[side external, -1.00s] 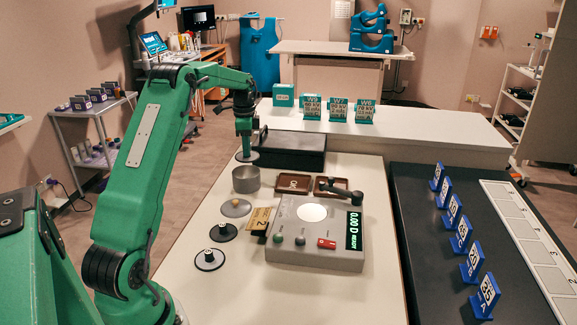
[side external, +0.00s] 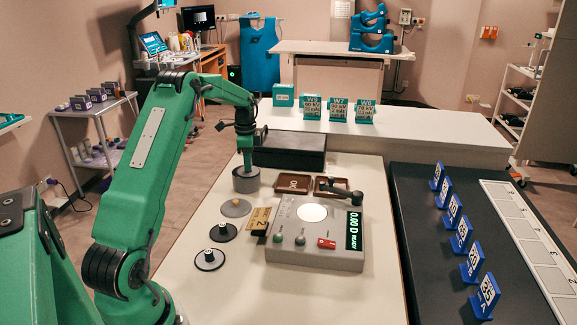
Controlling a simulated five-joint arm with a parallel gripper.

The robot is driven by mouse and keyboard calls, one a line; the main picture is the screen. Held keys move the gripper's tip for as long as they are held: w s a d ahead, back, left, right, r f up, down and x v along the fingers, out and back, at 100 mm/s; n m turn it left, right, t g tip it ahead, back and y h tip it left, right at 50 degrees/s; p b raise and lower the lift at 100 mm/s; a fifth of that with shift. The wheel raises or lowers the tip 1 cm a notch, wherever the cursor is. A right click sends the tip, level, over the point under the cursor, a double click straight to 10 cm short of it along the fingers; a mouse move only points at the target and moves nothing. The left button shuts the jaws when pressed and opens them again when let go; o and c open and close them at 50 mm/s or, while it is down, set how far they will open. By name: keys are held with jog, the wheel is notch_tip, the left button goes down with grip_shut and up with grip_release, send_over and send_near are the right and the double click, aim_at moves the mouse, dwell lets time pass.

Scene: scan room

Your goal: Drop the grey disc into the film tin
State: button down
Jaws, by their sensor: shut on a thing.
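The film tin (side external: 246,186) is a small grey round tin on the pale table, at the table's far left. My green gripper (side external: 246,164) points straight down at the tin's mouth and is shut on the grey disc (side external: 246,173). The disc is small in this view and sits at or just inside the tin's rim; I cannot tell how deep it is. The fingertips are too small to make out, and the tin's inside is mostly hidden.
A grey round piece with a tan knob (side external: 236,208) and two black discs (side external: 223,232) (side external: 209,259) lie nearer. Brown trays (side external: 293,184) and a black box (side external: 288,150) are close to the tin.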

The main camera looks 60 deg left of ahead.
jog(key=shift+f, duration=0.25)
jog(key=c, duration=1.2)
grip_release()
jog(key=shift+c, duration=0.2)
jog(key=shift+r, duration=0.15)
jog(key=shift+r, duration=3.8)
